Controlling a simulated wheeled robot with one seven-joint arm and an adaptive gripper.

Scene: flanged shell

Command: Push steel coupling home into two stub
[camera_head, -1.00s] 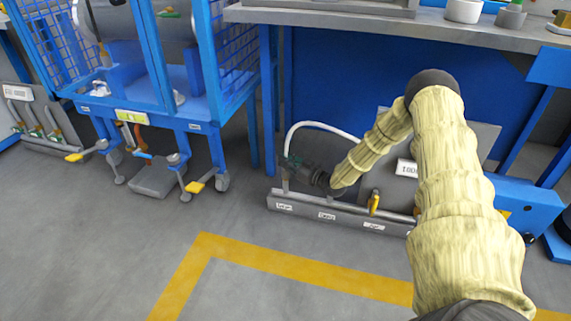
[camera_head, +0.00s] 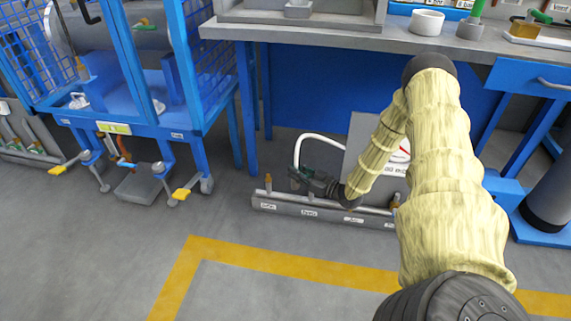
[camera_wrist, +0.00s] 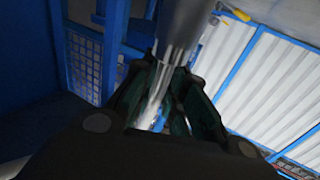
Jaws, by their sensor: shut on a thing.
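My gripper (camera_head: 298,180) is low over the grey labelled rail (camera_head: 340,213) under the bench, by its left part. In the wrist view its dark fingers (camera_wrist: 172,75) are closed around a shiny steel piece (camera_wrist: 184,30), which I take for the steel coupling. The piece runs up out of the picture. In the head view the coupling is hidden at the gripper.
A white hose (camera_head: 318,136) arcs from near the gripper to a grey panel (camera_head: 361,138) behind. A blue frame stand (camera_head: 184,100) with yellow pedals is to the left. The grey bench top (camera_head: 340,35) overhangs the rail. The floor in front, with a yellow line (camera_head: 270,260), is clear.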

